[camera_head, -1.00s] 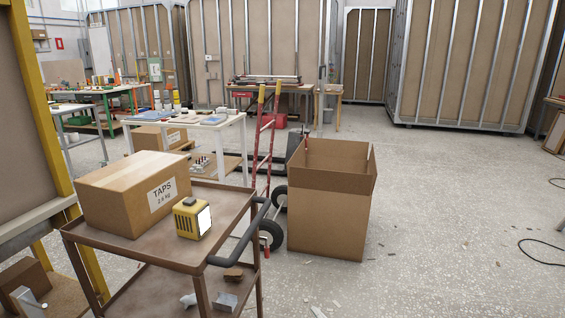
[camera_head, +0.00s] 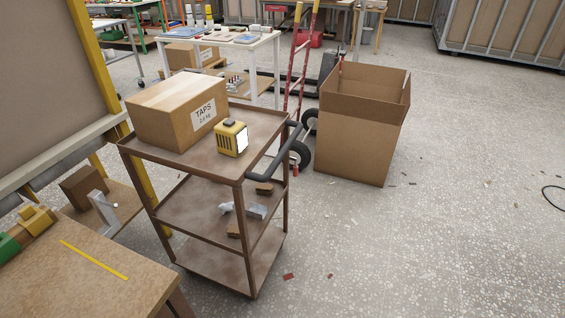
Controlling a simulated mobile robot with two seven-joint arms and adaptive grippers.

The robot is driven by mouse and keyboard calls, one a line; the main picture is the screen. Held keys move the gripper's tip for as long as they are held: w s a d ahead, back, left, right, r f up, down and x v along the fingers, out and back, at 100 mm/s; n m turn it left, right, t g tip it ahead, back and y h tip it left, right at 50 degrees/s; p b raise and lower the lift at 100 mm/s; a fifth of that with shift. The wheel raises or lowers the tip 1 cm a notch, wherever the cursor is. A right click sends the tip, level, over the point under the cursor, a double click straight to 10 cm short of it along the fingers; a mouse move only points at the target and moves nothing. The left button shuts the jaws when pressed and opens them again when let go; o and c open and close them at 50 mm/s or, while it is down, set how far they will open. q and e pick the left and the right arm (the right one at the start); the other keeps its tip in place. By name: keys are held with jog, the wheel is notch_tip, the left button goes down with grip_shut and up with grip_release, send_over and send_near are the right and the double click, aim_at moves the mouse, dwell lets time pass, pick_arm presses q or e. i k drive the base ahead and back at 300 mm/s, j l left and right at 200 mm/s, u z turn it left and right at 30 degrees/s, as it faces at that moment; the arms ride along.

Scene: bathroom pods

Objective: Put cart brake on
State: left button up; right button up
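The brown three-shelf cart (camera_head: 200,172) stands left of centre on the speckled floor. Its dark grey push handle (camera_head: 276,164) sticks out at the right end of the top shelf. A cardboard box marked TAPS (camera_head: 178,112) and a yellow-and-black device with a white face (camera_head: 231,139) sit on the top shelf. Small grey and brown pieces lie on the middle shelf. The bottom shelf (camera_head: 225,262) looks bare where it shows. I cannot make out casters or a brake on the cart. Neither of my grippers is in view.
An open cardboard box (camera_head: 355,145) and a red hand truck (camera_head: 300,70) stand behind the cart to the right. A wooden bench (camera_head: 90,265) fills the lower left, near the cart. A yellow post (camera_head: 100,75) rises at left. The floor at right is mostly clear.

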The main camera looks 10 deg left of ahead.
aim_at(295, 167)
jog(key=i+l+u, duration=0.25)
jog(key=i+l, duration=0.15)
jog(key=i+l+u, duration=0.25)
jog(key=i+l, duration=0.15)
jog(key=l, duration=0.15)
jog(key=k+l+z, duration=0.1)
jog(key=l+z, duration=0.25)
jog(key=l, duration=0.35)
